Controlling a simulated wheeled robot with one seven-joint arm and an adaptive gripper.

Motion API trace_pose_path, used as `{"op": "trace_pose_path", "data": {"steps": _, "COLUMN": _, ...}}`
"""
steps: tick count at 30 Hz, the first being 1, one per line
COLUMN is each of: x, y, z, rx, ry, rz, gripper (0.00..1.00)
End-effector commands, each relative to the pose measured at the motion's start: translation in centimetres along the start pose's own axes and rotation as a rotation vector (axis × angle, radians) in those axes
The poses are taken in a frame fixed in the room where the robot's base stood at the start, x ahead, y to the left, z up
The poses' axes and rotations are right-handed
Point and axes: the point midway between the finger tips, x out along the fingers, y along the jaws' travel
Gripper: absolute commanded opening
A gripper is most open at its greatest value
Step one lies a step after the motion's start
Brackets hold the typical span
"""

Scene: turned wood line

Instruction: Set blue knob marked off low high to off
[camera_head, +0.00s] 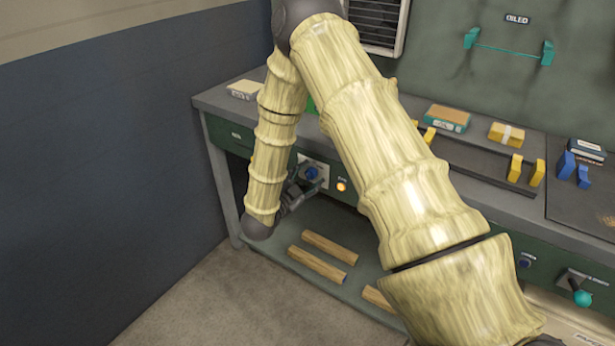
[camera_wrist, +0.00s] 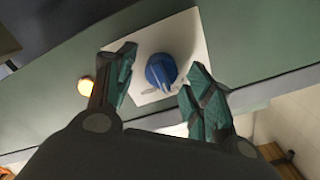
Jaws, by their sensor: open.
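The blue knob (camera_head: 312,173) sits on a pale plate (camera_head: 318,166) on the green front panel of the bench, left of a lit orange lamp. In the wrist view the blue knob (camera_wrist: 161,69) is round with a raised grip and a pale pointer mark, on the white plate (camera_wrist: 181,32). My gripper (camera_head: 297,187) is close in front of the knob. In the wrist view my gripper (camera_wrist: 158,78) is open, with one finger on each side of the knob and gaps between. I cannot read the off, low and high marks or tell which one the pointer meets.
The orange lamp (camera_head: 341,185) is right of the knob plate. Wooden bars (camera_head: 330,247) lie on the lower shelf (camera_head: 290,229). The dark blue wall (camera_head: 110,150) stands to the left.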

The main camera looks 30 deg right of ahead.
Motion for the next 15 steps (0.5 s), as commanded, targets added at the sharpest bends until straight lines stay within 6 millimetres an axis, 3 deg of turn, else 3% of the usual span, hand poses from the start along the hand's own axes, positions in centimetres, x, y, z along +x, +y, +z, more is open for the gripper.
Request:
{"op": "trace_pose_path", "data": {"steps": 11, "x": 0.49, "y": 0.00, "z": 0.02, "rx": -0.001, "ry": 0.000, "rz": 0.000, "gripper": 0.53}}
{"op": "trace_pose_path", "data": {"steps": 15, "x": 0.47, "y": -0.01, "z": 0.03, "rx": -0.001, "ry": 0.000, "rz": 0.000, "gripper": 0.29}}
